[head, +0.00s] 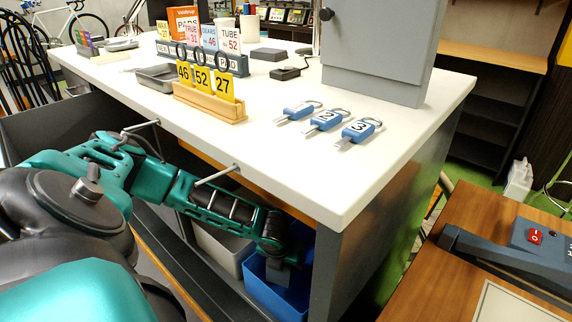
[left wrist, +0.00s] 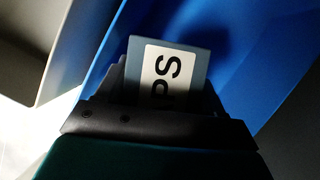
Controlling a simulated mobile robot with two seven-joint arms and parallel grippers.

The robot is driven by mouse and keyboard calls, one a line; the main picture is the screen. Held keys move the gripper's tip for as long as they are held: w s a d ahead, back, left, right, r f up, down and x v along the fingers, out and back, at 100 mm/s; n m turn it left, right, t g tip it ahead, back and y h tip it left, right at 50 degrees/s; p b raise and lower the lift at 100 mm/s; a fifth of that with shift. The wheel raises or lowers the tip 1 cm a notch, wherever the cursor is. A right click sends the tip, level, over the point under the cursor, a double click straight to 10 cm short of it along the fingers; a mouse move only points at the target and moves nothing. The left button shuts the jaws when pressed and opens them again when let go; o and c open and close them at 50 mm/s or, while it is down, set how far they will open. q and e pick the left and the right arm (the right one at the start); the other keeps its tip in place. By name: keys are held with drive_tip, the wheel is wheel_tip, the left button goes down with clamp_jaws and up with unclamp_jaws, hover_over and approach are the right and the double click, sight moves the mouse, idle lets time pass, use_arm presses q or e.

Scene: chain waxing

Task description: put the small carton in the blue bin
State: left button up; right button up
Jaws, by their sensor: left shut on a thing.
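The blue bin (head: 262,293) stands low beneath the white bench. Its blue walls fill much of the left wrist view (left wrist: 260,50). My left gripper (left wrist: 160,100) is shut on the small carton (left wrist: 196,68), a grey-blue box with a white label whose visible letters read "PS". In the head view my left arm reaches under the bench edge, and the gripper (head: 280,262) is at the bin's opening with the carton pointing into it. I cannot tell whether the carton touches the bin's floor. My right gripper is not in view.
A light grey bin (head: 222,247) stands just left of the blue bin. The white bench top (head: 300,165) overhangs, with pull handles (head: 216,175) at its front and a dark bench side (head: 345,262) close to the right. Blue numbered tags (head: 325,120) lie on top.

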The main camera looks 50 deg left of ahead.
use_arm(q)
wheel_tip(320, 180, down, 2)
drive_tip(key=shift+f+b, duration=0.2)
drive_tip(key=shift+b, duration=0.3)
drive_tip(key=shift+f, duration=0.2)
drive_tip(key=shift+f, duration=0.55)
drive_tip(key=o, duration=1.6)
